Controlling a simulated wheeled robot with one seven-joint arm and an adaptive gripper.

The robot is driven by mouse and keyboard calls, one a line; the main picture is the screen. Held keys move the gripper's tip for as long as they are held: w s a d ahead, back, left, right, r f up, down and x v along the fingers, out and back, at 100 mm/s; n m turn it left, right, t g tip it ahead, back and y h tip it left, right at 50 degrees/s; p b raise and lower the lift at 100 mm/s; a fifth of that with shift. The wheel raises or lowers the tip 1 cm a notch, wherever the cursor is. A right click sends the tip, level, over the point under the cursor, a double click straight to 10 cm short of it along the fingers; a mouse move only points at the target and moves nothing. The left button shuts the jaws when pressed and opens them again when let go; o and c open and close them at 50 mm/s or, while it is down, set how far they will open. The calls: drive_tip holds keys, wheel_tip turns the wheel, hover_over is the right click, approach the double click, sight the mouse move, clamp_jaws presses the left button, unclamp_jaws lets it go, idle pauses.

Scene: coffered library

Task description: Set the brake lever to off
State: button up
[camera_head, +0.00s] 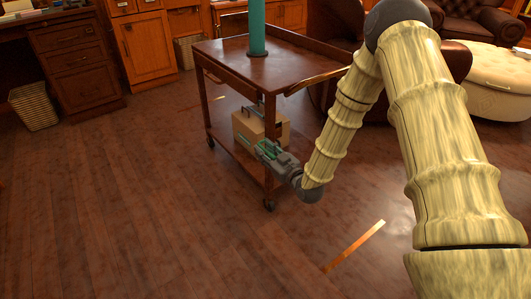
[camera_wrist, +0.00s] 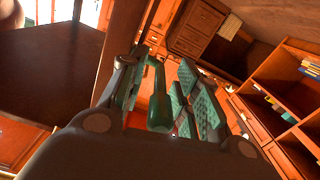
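My gripper (camera_head: 266,150) is at the near right side of the wooden cart (camera_head: 232,62), low down beside the box on its lower shelf. In the wrist view my gripper (camera_wrist: 165,88) is open, with green-padded fingers spread apart. A green rod with a thick rounded end, apparently the brake lever (camera_wrist: 160,112), stands between the fingers. A gap shows on its left; I cannot tell whether the right finger touches it. In the head view I cannot tell the lever apart from my green finger pads. Its on or off setting is not readable.
A tan box (camera_head: 244,125) stands on the cart's lower shelf, partly behind my gripper. A tall teal cylinder (camera_head: 257,28) stands on the cart top. Open wooden floor (camera_head: 120,200) lies left and in front. A cream ottoman (camera_head: 495,85) is at right, behind my arm.

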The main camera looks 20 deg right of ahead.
clamp_jaws()
